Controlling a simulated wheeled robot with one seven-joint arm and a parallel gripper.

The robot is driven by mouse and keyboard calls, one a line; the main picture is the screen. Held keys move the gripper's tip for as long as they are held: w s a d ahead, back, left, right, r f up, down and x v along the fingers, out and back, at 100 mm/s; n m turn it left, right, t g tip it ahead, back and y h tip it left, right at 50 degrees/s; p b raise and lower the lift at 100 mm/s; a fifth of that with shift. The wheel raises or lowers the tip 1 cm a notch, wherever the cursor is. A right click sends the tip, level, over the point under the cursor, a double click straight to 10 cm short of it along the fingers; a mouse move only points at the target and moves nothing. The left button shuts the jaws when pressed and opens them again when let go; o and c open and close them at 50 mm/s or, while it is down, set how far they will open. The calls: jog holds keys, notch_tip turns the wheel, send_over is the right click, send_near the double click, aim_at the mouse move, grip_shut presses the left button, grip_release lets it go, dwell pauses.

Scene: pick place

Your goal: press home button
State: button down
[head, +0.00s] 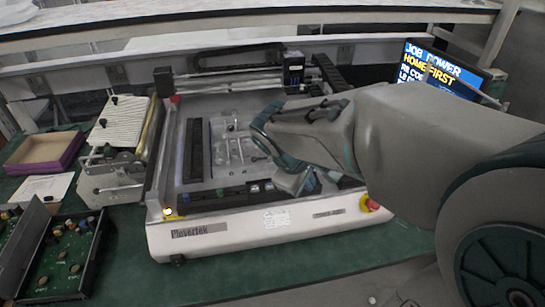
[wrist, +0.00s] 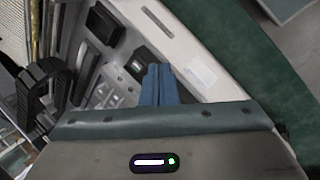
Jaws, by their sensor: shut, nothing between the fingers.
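In the wrist view, my blue fingers (wrist: 158,80) are together and empty, beside a small dark panel piece (wrist: 136,68) with a lit patch. Whether the fingertips touch the machine cannot be told. My gripper and arm hide part of the strip and bed.
A red stop knob (head: 369,203) sits at the machine's front right corner. A screen (head: 440,72) at the back right shows "JOB POWER" and "HOME FIRST".

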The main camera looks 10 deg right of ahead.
jog(key=w+a+r+n+t+h, duration=0.1)
jog(key=w+a+n+t+h, duration=0.1)
jog(key=w+n, duration=0.5)
jog(key=w+a, duration=0.1)
jog(key=w, duration=0.2)
jog(key=shift+w+a+r+n+t+h+p, duration=0.2)
jog(key=shift+w+n+t+h+p, duration=0.1)
jog(key=shift+h, duration=0.1)
jog(key=shift+f, duration=0.1)
notch_tip(320, 180, down, 9)
jog(key=b, duration=0.7)
dwell(1.1)
jog(key=shift+f+b, duration=0.3)
jog(key=shift+b, duration=0.15)
jog(key=shift+f+b, duration=0.4)
dwell(0.5)
jog(key=shift+r, duration=0.1)
jog(key=shift+r+p, duration=0.65)
jog(key=shift+r, duration=0.1)
